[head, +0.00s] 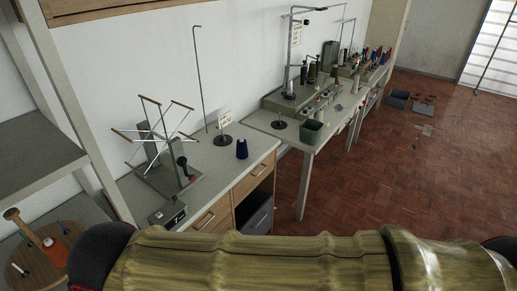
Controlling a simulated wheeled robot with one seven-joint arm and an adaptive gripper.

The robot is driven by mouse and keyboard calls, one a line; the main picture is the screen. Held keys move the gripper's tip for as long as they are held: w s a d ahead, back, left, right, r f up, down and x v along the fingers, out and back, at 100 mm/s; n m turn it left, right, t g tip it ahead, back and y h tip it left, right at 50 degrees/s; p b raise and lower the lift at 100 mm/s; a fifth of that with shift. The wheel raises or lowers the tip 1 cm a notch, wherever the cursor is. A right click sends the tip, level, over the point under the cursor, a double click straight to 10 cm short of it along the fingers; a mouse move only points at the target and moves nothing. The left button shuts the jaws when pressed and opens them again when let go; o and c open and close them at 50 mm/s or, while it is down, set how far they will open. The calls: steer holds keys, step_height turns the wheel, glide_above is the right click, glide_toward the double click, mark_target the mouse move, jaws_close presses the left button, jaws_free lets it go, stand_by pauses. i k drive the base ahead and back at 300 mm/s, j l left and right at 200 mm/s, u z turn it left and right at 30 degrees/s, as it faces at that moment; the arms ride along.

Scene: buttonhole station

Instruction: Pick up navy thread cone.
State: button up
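The navy thread cone (242,149) stands upright on the grey top of the near workbench (212,162), close to its front right part. It is small and dark blue, and nothing touches it. My gripper is not in the head view, so I cannot see whether it is open or holds anything.
A skein winder (160,140) with spread arms stands left of the cone. A longer table to the right carries a green bin (311,132) and sewing equipment. Open parquet floor (390,165) lies right of the benches.

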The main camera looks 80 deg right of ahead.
mark_target(241, 148)
steer(key=z, duration=2.5)
steer(key=i+l+z, duration=0.15)
steer(key=i+l, duration=0.55)
steer(key=i, duration=0.05)
